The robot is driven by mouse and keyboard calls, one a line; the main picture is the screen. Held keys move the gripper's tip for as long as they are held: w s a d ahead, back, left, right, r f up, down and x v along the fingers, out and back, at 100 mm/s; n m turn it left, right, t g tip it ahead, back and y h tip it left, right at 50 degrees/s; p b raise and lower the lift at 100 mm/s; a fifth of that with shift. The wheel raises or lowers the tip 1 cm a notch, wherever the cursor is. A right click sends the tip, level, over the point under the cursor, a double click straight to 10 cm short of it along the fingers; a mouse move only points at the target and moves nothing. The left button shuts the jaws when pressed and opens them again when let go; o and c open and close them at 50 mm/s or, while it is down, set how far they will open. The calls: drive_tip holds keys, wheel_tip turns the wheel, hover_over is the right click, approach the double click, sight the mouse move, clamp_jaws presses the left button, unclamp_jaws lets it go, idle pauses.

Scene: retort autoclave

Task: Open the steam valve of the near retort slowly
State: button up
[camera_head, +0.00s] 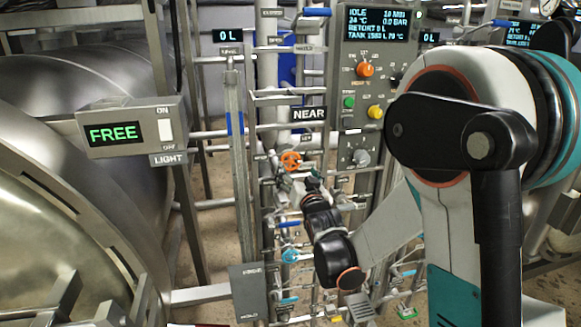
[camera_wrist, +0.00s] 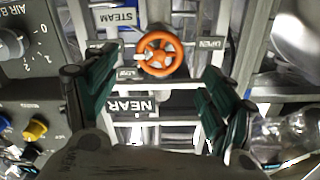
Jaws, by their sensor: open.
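The steam valve is an orange spoked handwheel (camera_wrist: 159,54), under a STEAM label (camera_wrist: 116,17) in the wrist view. It also shows in the head view (camera_head: 291,160), small and partly behind my arm. My gripper (camera_wrist: 160,92) is open, with a dark green-padded finger on each side and nothing between them. The wheel lies ahead of the fingertips, roughly centred between them, and appears apart from both. A NEAR sign (camera_wrist: 136,106) appears upside down below the wheel; it also shows in the head view (camera_head: 309,114).
A control panel (camera_head: 376,90) with a screen and coloured knobs stands right of the pipe rack. A grey box reading FREE (camera_head: 130,128) with a LIGHT switch sits at left before the large steel vessel (camera_head: 60,230). Blue-handled valves (camera_head: 290,255) sit lower on the rack.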

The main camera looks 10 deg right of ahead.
sight(291, 163)
drive_tip(key=w+b, duration=0.1)
drive_tip(key=w, duration=0.7)
drive_tip(key=shift+w, duration=0.2)
drive_tip(key=c, duration=1.1)
